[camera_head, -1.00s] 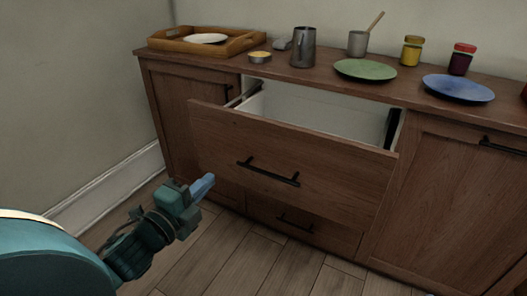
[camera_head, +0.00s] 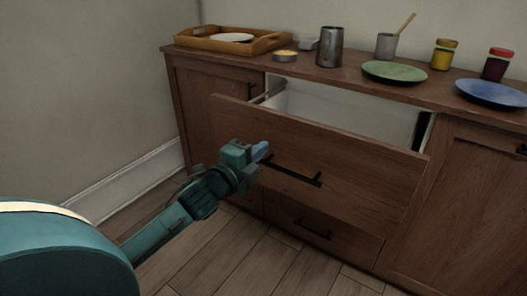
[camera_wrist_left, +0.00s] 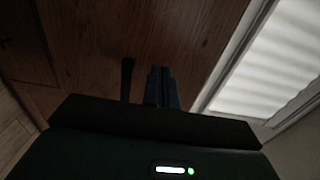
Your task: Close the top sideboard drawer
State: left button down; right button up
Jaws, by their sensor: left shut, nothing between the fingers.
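The top sideboard drawer (camera_head: 330,160) stands pulled out, with its white inside (camera_head: 345,118) showing. Its front has a black bar handle (camera_head: 302,176). My left gripper (camera_head: 262,151) is shut and empty, in front of the drawer face near the handle's left end. I cannot tell whether the fingertips touch the wood. In the left wrist view the shut fingers (camera_wrist_left: 162,88) point at the brown drawer front (camera_wrist_left: 150,35), with a dark bar beside them. My right gripper is not in view.
The sideboard top (camera_head: 350,83) carries a wooden tray (camera_head: 200,45), a metal pitcher (camera_head: 329,47), a green plate (camera_head: 394,72), a blue plate (camera_head: 494,93) and jars. A lower drawer (camera_head: 325,228) is shut. The plank floor in front is clear.

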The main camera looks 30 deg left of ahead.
pick_arm(q)
jog(key=shift+w, duration=0.95)
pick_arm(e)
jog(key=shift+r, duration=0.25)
